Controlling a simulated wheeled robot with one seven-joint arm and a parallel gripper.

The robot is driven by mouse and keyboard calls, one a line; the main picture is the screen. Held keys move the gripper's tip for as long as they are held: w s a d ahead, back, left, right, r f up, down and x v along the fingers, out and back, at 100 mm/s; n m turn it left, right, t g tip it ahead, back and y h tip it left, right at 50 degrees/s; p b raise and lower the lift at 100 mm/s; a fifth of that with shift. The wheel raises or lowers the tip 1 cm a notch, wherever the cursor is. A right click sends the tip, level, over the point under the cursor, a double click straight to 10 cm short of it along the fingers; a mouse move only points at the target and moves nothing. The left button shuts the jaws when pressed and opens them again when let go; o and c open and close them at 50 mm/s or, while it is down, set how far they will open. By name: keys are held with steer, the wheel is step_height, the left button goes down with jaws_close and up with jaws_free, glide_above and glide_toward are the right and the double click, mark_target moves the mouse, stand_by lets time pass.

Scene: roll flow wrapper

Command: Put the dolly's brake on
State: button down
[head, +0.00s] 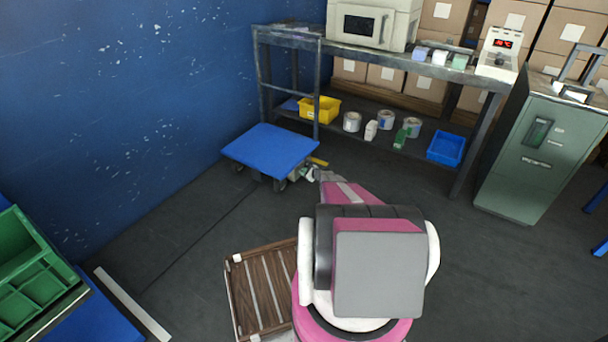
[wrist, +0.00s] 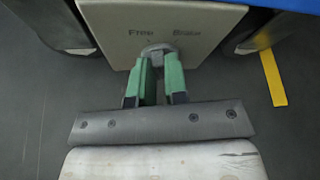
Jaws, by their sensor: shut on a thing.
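The dolly (head: 268,148) has a flat blue deck on dark wheels and stands on the floor by the blue wall. In the wrist view, its pale plate (wrist: 95,28) carries the words "Free" on the left and "Brake" on the right. A small grey brake lever (wrist: 160,47) stands out from the plate below and between the two words. My gripper (wrist: 158,68) has green fingers, shut on the lever from both sides. I cannot tell which word the lever points to. In the head view my gripper (head: 308,174) is small, at the dolly's near right side.
A yellow floor strip (wrist: 273,77) lies right of the plate. A steel workbench (head: 318,85) stands behind the dolly, with a yellow bin (head: 320,109) and several cans on its lower shelf. A slatted wooden piece (head: 258,290) lies nearer me.

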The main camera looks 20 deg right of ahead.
steer(key=shift+w+d+f+m+g+y, duration=0.15)
steer(key=shift+m+g+y, duration=0.35)
steer(key=shift+m, duration=0.55)
steer(key=shift+w+d+r+m+g+y, duration=0.1)
steer(key=shift+d+m+g+y, duration=0.15)
steer(key=shift+m+y, duration=0.6)
steer(key=shift+w+d+f+m+g+y, duration=0.1)
steer(key=shift+m+g+y, duration=0.35)
steer(key=shift+m, duration=0.75)
steer(key=c, duration=1.1)
jaws_free()
steer(key=shift+c, duration=0.2)
steer(key=shift+s, duration=0.1)
steer(key=v, duration=1)
steer(key=shift+d, duration=0.4)
steer(key=shift+s, duration=0.1)
